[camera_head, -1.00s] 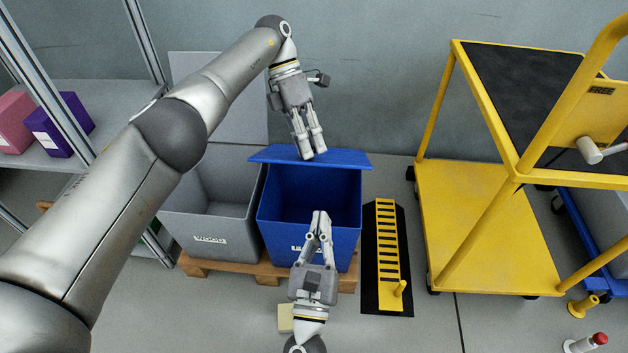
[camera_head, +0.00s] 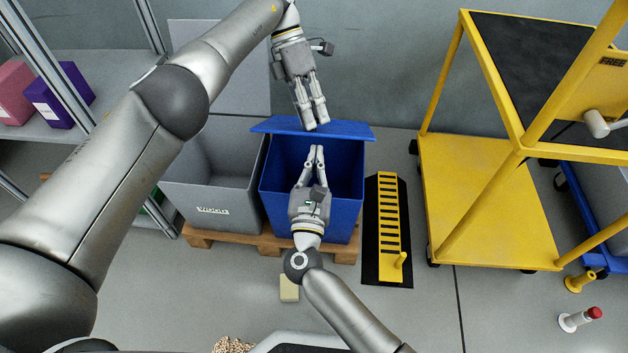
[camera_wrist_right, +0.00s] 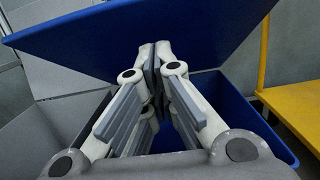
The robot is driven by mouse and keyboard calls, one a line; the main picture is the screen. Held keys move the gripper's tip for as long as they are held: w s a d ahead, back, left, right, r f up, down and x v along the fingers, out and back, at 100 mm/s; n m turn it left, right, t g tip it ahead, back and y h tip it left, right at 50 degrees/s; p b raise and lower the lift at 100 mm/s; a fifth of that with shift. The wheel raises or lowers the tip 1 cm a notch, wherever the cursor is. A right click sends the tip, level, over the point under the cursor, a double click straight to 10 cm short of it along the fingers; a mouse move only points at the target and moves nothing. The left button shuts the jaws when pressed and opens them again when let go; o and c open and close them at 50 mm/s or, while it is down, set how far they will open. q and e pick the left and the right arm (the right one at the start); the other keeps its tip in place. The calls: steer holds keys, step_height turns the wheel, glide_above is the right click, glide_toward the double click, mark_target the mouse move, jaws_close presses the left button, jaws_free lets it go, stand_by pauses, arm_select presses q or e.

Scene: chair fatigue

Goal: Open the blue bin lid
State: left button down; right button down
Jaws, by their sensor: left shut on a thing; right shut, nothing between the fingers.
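The blue bin (camera_head: 345,212) stands on a wooden pallet with its mouth showing. Its blue lid (camera_head: 350,131) is raised at the back of the bin; its broad face fills the top of the right wrist view (camera_wrist_right: 195,35). My left gripper (camera_head: 317,122) reaches down from behind and is shut on the lid's upper edge. My right gripper (camera_head: 315,150) is shut and empty, over the bin's mouth just below the lid. In the right wrist view its closed fingertips (camera_wrist_right: 155,50) lie close in front of the lid; I cannot tell whether they touch it.
A grey bin (camera_head: 215,200) with its lid up stands directly left of the blue bin. A black and yellow ramp piece (camera_head: 389,230) lies at right, then a yellow cart (camera_head: 480,200). A pale yellow block (camera_head: 289,289) lies on the floor in front.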

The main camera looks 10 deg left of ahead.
arm_select(q)
steer(key=shift+a, duration=0.1)
arm_select(e)
steer(key=shift+w+r, duration=0.55)
steer(key=shift+r, duration=0.15)
